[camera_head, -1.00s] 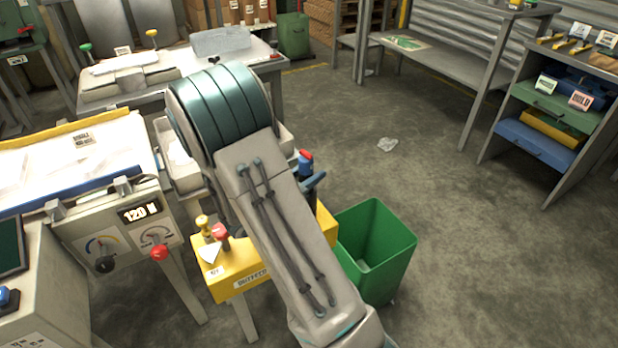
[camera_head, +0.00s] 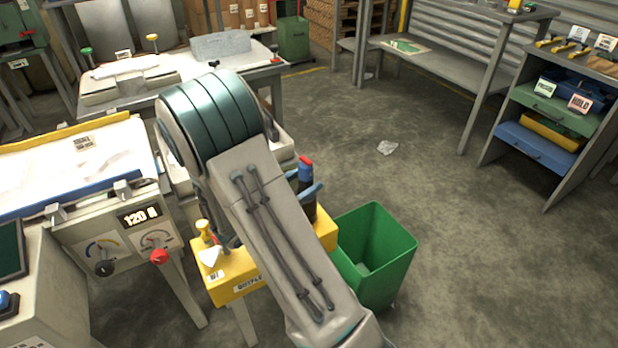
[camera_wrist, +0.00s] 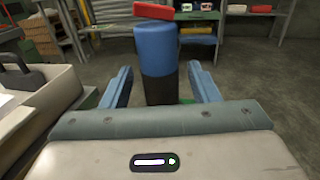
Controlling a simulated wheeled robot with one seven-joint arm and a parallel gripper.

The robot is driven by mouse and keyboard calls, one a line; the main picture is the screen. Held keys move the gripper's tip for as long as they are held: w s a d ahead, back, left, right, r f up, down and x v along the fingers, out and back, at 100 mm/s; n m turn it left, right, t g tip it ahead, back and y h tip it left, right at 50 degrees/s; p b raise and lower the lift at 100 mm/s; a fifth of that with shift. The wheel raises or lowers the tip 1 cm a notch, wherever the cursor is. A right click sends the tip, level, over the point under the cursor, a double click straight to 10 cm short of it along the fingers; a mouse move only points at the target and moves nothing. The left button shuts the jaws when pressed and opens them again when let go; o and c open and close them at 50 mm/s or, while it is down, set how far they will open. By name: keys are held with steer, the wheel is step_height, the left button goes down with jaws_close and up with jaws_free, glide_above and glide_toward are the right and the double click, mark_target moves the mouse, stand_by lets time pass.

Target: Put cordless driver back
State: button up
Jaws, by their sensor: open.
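A blue and black upright cylinder with a red top, which looks like the cordless driver (camera_wrist: 157,55), stands between my gripper's fingers in the wrist view. My gripper (camera_wrist: 160,72) is open, with one blue finger on each side and a gap showing at each side. In the head view the driver (camera_head: 306,178) shows just right of my forearm, above the yellow outfeed stand (camera_head: 328,233). One blue finger shows beside it; the rest of my gripper is hidden behind my arm. The driver's foot is hidden, so I cannot tell what it rests on.
A green bin (camera_head: 385,250) stands right of the yellow stand. The machine with the dials (camera_head: 120,235) is at the left. A shelf unit with coloured drawers (camera_head: 540,145) stands at the far right. The middle floor is clear except for a crumpled scrap (camera_head: 388,147).

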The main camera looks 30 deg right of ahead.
steer(key=p+v, duration=0.1)
steer(key=v, duration=0.8)
steer(key=shift+a+r, duration=0.15)
steer(key=shift+a, duration=0.15)
steer(key=shift+s+a, duration=0.1)
steer(key=shift+s, duration=0.05)
steer(key=s+d+r+m+g+y, duration=0.2)
steer(key=s+d+m+g+y, duration=0.2)
steer(key=s+m+g+y, duration=0.6)
steer(key=s+a+r+m+t+y, duration=0.4)
steer(key=s+a+m+t+y, duration=0.1)
steer(key=m, duration=0.6)
steer(key=shift+s+a+r+t+y, duration=0.2)
steer(key=shift+a+r+t+y, duration=0.15)
steer(key=shift+a+t+y, duration=0.7)
